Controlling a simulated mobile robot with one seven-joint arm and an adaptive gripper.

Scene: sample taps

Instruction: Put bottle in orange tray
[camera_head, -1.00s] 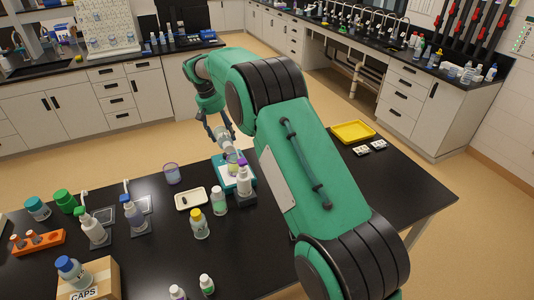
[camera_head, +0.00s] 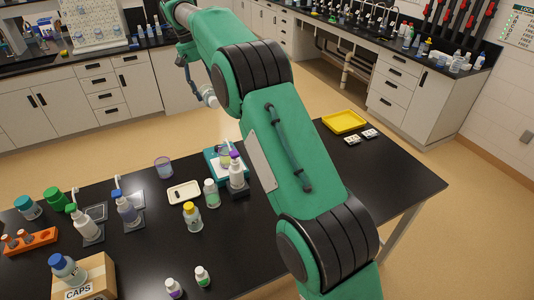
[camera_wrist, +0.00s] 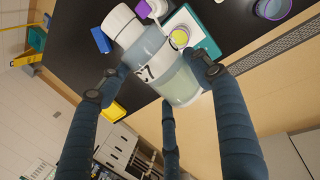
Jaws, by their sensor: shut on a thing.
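My gripper (camera_head: 203,92) is raised beyond the far edge of the black table, up and left of the teal scale. It is shut on a bottle (camera_head: 210,100). In the wrist view the bottle (camera_wrist: 165,65) is clear and pale, with a white cap and a label ending in 7, lying slantwise between the fingers (camera_wrist: 155,80). An orange rack (camera_head: 30,241) with small brown-capped vials stands at the table's left. A shallow yellow tray (camera_head: 343,121) lies at the table's far right. I see no plainly orange tray.
A yellow-capped bottle (camera_head: 192,218) and a caps box (camera_head: 85,280) are nearer. The right part of the table is mostly bare.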

